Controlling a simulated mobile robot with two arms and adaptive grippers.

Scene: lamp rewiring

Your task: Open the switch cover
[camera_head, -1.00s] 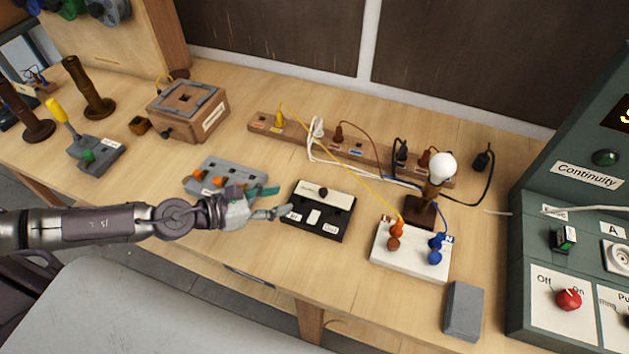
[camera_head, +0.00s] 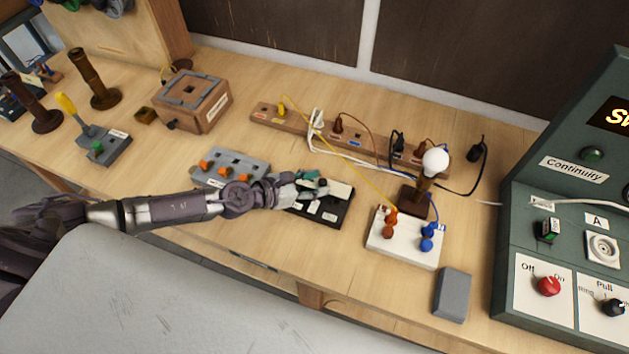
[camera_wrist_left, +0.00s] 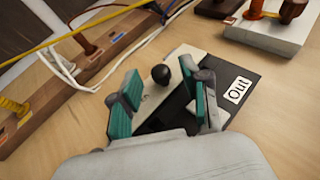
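The switch box is a black base (camera_head: 340,215) with a cream cover strip (camera_head: 340,189) along its back, lying on the workbench. In the left wrist view, the cream cover (camera_wrist_left: 183,57) carries a round black knob (camera_wrist_left: 160,74), and the black base (camera_wrist_left: 240,68) has a white "Out" label (camera_wrist_left: 237,90). My left gripper (camera_head: 312,184) is over the box's left part and hides some of it. In the left wrist view, its teal-padded fingers (camera_wrist_left: 165,95) are spread apart, with the knob showing beyond and between them. My right gripper is not in view.
A white terminal block (camera_head: 403,246) with a bulb stand (camera_head: 415,203) is right of the box. A wooden strip (camera_head: 350,147) with plugs and a yellow cable runs behind. A grey block with orange parts (camera_head: 230,166) lies left. A green panel (camera_head: 570,220) stands at far right.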

